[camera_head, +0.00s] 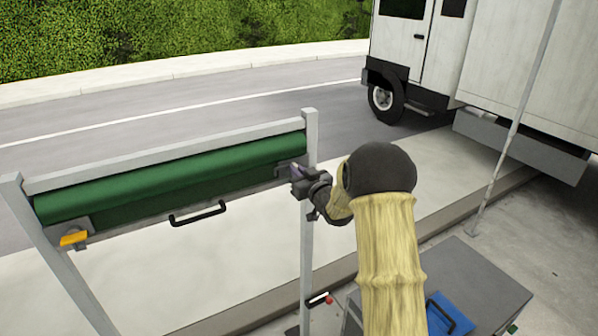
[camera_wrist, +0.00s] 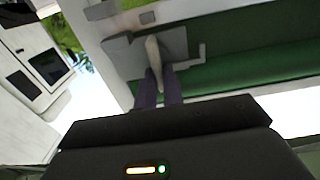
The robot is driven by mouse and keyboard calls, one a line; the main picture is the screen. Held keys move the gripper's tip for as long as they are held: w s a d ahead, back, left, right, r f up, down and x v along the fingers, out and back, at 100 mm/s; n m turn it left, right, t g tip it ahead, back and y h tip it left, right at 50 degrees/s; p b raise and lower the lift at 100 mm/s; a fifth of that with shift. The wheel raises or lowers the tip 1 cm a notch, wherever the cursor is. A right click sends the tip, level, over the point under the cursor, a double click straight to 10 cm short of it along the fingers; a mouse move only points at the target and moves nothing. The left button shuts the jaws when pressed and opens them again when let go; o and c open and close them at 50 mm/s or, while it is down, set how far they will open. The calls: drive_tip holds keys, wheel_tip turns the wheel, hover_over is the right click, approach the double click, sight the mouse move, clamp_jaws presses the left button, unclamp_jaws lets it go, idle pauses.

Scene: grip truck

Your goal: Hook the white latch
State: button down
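The white latch (camera_wrist: 154,54) shows in the wrist view as a pale, narrow lever hanging from a grey bracket plate (camera_wrist: 118,52). My gripper (camera_wrist: 160,88) has its two purple fingers close together, one on each side of the latch's lower end, and the latch fills the narrow gap. It looks shut on the latch. In the head view my gripper (camera_head: 297,172) is at the right end of the green roll's frame, beside the right post (camera_head: 310,135). There my gripper hides the latch.
A green roll (camera_head: 180,180) spans the two posts, with a black handle (camera_head: 198,214) below it. A yellow latch (camera_head: 73,238) sits at the left end. A white truck (camera_head: 420,45) stands behind on the right. A grey box with a blue item (camera_head: 450,312) is at lower right.

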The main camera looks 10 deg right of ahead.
drive_tip(key=shift+f+b, duration=0.1)
drive_tip(key=shift+b, duration=0.55)
drive_tip(key=n+b, duration=0.3)
drive_tip(key=b, duration=0.2)
drive_tip(key=n+b, duration=0.3)
drive_tip(key=b, duration=0.3)
drive_tip(key=a+f+n+b, duration=0.1)
drive_tip(key=n+b, duration=0.2)
drive_tip(key=b, duration=0.3)
drive_tip(key=shift+s+a+n, duration=0.1)
drive_tip(key=shift+s+n, duration=0.1)
drive_tip(key=shift+n, duration=0.2)
drive_tip(key=n+b, duration=0.2)
drive_tip(key=b, duration=0.1)
drive_tip(key=n+b, duration=0.2)
drive_tip(key=b, duration=0.1)
drive_tip(key=shift+a+f+n, duration=0.1)
drive_tip(key=shift+f+n, duration=0.1)
drive_tip(key=shift+n, duration=0.1)
drive_tip(key=shift+n+b, duration=1.65)
drive_tip(key=shift+n, duration=0.15)
